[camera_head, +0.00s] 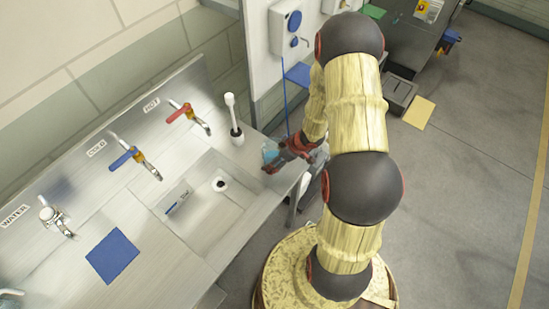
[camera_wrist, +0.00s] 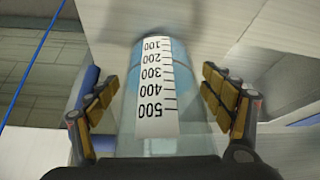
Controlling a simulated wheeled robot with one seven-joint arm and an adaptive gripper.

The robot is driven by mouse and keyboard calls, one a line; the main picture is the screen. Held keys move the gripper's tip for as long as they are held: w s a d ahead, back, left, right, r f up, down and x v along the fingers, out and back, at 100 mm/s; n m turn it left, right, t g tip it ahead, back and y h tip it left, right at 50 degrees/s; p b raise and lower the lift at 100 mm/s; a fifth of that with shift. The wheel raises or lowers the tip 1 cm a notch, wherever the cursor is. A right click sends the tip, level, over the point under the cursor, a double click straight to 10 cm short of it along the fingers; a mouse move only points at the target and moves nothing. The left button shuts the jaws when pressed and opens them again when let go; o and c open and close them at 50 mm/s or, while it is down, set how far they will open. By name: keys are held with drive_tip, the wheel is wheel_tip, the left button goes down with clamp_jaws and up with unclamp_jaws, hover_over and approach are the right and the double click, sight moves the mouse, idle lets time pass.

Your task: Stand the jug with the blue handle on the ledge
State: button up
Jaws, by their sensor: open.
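The jug (camera_head: 269,151) is clear with a blue tint and stands at the right end of the steel sink unit (camera_head: 262,196). In the wrist view the jug (camera_wrist: 185,83) fills the middle, with a white scale marked 100 to 500. My gripper (camera_head: 279,157) reaches it from the right. In the wrist view my gripper (camera_wrist: 160,98) has its fingers apart, one on each side of the jug, with gaps visible. A blue shape (camera_wrist: 89,82) shows behind the left finger; I cannot tell whether it is the handle. I cannot tell which surface is the ledge.
A white brush in its holder (camera_head: 236,132) stands behind the jug. Red (camera_head: 186,112) and blue (camera_head: 133,158) taps line the back. The basin (camera_head: 205,211) is left of the jug. A blue square (camera_head: 112,255) lies on clear steel at the left.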

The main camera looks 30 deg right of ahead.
drive_tip(key=shift+d+r, duration=0.15)
drive_tip(key=shift+r, duration=0.35)
drive_tip(key=p+v, duration=0.4)
drive_tip(key=v, duration=0.7)
drive_tip(key=w+d+r+m+t+h, duration=0.1)
drive_tip(key=w+d+r+h, duration=0.15)
drive_tip(key=r, duration=0.45)
drive_tip(key=w+d+r+m+t+h, duration=0.1)
drive_tip(key=w+d+r+h, duration=0.15)
drive_tip(key=r, duration=0.45)
drive_tip(key=s+a+r+m+h, duration=0.2)
drive_tip(key=a+r, duration=0.1)
drive_tip(key=r, duration=1)
drive_tip(key=s+a+r+m+y, duration=0.1)
drive_tip(key=s+a+r, duration=0.3)
drive_tip(key=s+a, duration=0.5)
drive_tip(key=s+a+r+m+g+y, duration=0.1)
drive_tip(key=s+a+r+y, duration=0.2)
drive_tip(key=s+a, duration=0.6)
drive_tip(key=shift+a+r+g, duration=0.3)
drive_tip(key=shift+a+r, duration=0.5)
drive_tip(key=shift+r, duration=0.2)
